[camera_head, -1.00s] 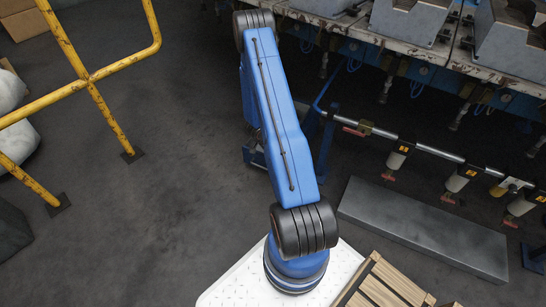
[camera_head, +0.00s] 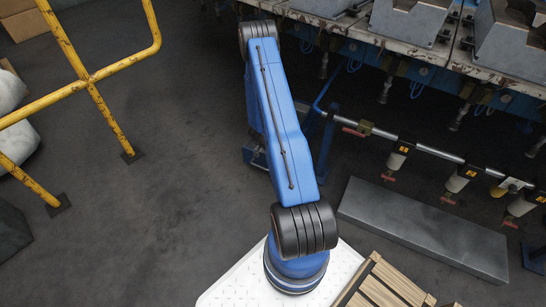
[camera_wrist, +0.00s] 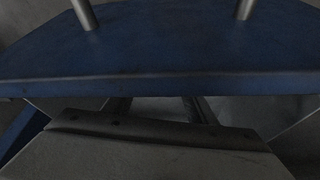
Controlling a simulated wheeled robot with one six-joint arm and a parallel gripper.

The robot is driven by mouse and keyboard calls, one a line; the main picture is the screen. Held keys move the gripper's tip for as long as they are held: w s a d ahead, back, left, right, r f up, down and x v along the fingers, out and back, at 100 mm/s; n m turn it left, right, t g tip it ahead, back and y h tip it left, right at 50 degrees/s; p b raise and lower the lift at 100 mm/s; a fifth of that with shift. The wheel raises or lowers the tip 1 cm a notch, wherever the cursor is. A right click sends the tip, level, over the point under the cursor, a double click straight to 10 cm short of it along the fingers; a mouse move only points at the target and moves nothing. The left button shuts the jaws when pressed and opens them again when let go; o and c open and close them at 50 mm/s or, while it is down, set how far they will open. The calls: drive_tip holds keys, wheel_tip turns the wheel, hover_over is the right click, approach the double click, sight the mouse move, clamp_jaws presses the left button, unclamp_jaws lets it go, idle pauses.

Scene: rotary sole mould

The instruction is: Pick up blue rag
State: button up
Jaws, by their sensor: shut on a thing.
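I cannot make out the blue rag in either view. My gripper is not seen in the head view, where my own blue arm hides the area behind it. The dark wrist view is filled by a broad, rigid-looking blue plate (camera_wrist: 160,65) with two metal rods standing on it. Below the plate is a grey block (camera_wrist: 150,150) with a dark upper edge. I cannot pick out gripper fingers or any cloth there.
A machine bench with grey moulds (camera_head: 410,20) runs along the upper right. Below it is a pipe rail (camera_head: 440,153) with hanging valve units. A long grey block (camera_head: 425,230) lies on the floor. A yellow railing (camera_head: 75,85) stands left. The floor between is clear.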

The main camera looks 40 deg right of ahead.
wheel_tip(320, 180, up, 10)
drive_tip(key=shift+r, duration=0.1)
idle(0.5)
drive_tip(key=shift+o, duration=0.3)
drive_tip(key=shift+c, duration=0.6)
wheel_tip(320, 180, up, 7)
idle(0.5)
drive_tip(key=shift+a, duration=0.1)
